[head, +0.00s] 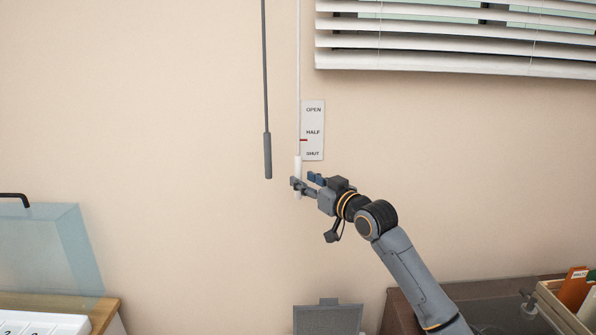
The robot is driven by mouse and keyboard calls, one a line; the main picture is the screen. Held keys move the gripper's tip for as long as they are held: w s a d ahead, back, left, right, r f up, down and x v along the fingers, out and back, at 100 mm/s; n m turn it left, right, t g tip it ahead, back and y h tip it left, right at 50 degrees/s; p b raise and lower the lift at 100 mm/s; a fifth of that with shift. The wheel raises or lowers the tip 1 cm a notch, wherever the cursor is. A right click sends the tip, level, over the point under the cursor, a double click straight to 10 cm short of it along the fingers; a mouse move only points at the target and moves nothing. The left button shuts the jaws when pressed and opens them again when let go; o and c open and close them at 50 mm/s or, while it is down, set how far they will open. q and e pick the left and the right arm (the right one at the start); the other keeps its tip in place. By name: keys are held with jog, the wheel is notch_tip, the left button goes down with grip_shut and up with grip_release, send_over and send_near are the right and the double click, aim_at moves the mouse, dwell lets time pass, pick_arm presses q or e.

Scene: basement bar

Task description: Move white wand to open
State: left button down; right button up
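The white wand (298,164) hangs on the wall, a thin cord above and a thicker white handle at its lower end. A sign (314,120) beside it reads OPEN, HALF and SHUT from top to bottom. A small red mark (303,140) next to the wand sits between HALF and SHUT, closer to HALF. My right gripper (304,181) is at the wand's handle with its fingertips apart. One fingertip overlaps the handle; I cannot tell whether the handle is between the fingers or touched. My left gripper is out of view.
A dark grey wand (267,155) hangs just left of the white one. White blinds (450,60) cover the window at upper right. A clear bluish box (45,250) stands at lower left. A wooden crate (562,308) stands at lower right. The wall between is bare.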

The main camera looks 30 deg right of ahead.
aim_at(300, 178)
jog(key=shift+w+a+p, duration=0.1)
jog(key=shift+w+p, duration=0.25)
jog(key=shift+w, duration=1.45)
grip_shut()
